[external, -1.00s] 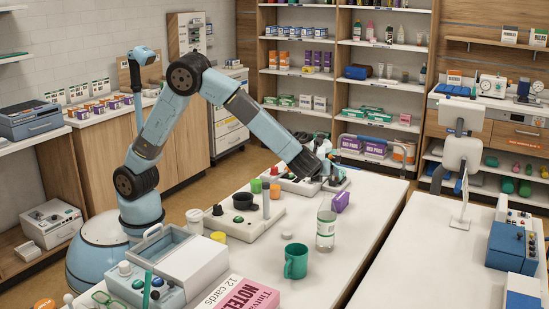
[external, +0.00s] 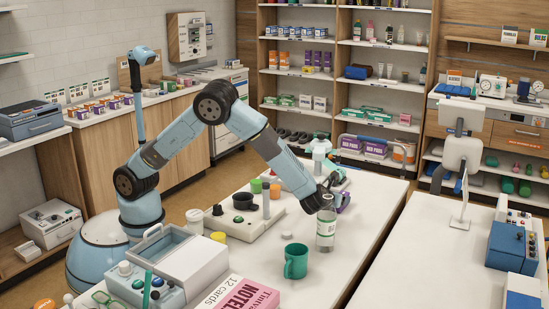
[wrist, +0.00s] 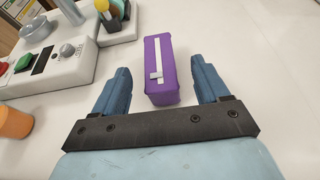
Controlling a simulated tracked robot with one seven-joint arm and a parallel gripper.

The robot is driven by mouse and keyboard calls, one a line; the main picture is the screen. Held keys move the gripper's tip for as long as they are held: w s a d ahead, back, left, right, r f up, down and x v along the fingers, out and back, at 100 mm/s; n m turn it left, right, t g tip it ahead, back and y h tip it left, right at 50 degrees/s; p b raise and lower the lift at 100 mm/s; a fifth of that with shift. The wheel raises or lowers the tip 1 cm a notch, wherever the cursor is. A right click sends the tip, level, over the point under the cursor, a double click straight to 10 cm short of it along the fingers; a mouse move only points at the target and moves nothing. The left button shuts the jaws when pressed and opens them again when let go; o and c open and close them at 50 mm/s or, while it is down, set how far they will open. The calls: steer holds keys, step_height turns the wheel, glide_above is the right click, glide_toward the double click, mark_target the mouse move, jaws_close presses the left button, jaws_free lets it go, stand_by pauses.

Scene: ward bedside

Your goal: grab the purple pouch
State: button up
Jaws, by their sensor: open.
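The purple pouch (wrist: 161,90) stands out in the wrist view as a purple block with a white strip and a small pale tab on top. It lies on the white table between and slightly beyond the fingers of my gripper (wrist: 161,90), which is open, with a blue finger on each side and a gap to each. In the external view the pouch (external: 344,200) is partly hidden behind my gripper (external: 328,197), which is low over the table just behind the clear bottle (external: 326,228).
The bottle and a green mug (external: 296,262) stand at the near side of the table. A device with knobs (wrist: 45,65) and an orange cup (wrist: 14,122) are left in the wrist view. Table right of the pouch is clear.

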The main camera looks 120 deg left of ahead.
steer(key=shift+f, duration=0.25)
steer(key=x, duration=0.5)
steer(key=shift+f, duration=0.3)
steer(key=c, duration=1.1)
